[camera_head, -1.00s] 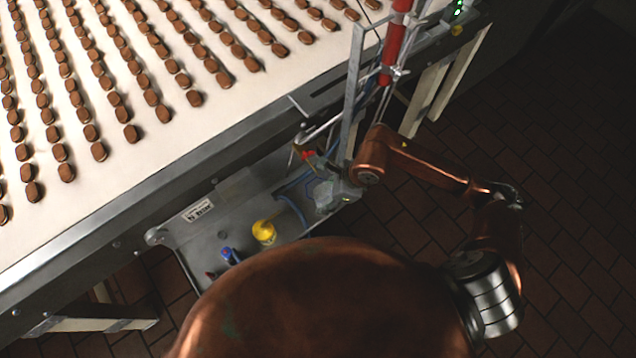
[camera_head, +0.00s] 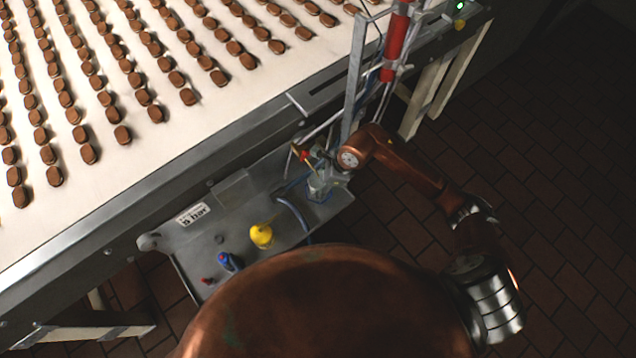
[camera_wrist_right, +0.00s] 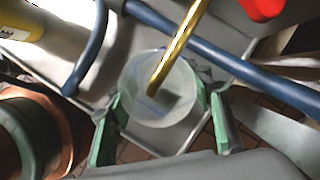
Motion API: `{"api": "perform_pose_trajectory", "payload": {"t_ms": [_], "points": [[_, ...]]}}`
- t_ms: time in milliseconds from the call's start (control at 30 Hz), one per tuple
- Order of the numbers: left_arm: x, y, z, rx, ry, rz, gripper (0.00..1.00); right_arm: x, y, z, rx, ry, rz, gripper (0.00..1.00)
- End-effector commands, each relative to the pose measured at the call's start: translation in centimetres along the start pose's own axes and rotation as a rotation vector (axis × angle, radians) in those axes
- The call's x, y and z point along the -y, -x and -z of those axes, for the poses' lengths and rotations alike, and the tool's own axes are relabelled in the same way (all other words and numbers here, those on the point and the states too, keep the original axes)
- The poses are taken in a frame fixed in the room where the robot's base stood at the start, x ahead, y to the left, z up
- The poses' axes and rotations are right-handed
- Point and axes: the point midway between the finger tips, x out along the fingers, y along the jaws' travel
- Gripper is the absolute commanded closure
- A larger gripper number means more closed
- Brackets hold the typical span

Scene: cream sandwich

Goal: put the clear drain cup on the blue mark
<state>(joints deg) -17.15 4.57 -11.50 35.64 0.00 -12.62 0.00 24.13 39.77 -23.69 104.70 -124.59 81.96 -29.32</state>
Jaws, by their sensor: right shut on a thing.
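The clear drain cup (camera_wrist_right: 142,76) is between the green-padded fingers of my right gripper (camera_wrist_right: 162,122) in the right wrist view. The gripper is shut on it. A brass tube (camera_wrist_right: 183,45) crosses over the cup, its end in front of the cup's mouth. Bluish lines, perhaps the blue mark, show faintly through the cup; I cannot tell whether the cup touches the tray. In the head view the cup (camera_head: 317,184) is small and pale at the right end of the grey tray (camera_head: 232,208), with my right gripper (camera_head: 325,180) at it. My left gripper is not in view.
A blue hose (camera_wrist_right: 220,60) runs close beside the cup. A red-handled valve (camera_head: 302,154) and upright frame (camera_head: 354,90) stand nearby. A yellow container (camera_head: 261,236) and a blue item (camera_head: 229,262) stand on the tray. The conveyor (camera_head: 190,135) with biscuits lies behind.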

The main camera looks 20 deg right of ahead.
Motion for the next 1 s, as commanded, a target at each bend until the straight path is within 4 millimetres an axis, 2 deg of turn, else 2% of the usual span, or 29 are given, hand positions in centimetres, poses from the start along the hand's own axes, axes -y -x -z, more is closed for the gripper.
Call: {"api": "perform_pose_trajectory", "payload": {"t_ms": [300, 333, 567, 867, 1000], "points": [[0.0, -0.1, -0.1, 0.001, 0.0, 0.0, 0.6, 0.1, -0.2, 0.1, 0.001, 0.001, 0.002, 0.78], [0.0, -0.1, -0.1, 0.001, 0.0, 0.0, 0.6, 0.0, -0.2, 0.1, 0.001, 0.001, 0.002, 0.52], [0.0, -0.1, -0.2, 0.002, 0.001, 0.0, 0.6, 0.0, -0.1, 0.0, 0.001, 0.001, 0.002, 0.36], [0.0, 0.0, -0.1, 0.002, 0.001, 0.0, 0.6, 0.0, 0.1, -0.1, 0.002, 0.001, 0.002, 0.35], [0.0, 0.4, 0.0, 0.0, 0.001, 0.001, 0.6, 0.1, 1.4, -0.1, 0.002, 0.002, 0.005, 0.35]]}}
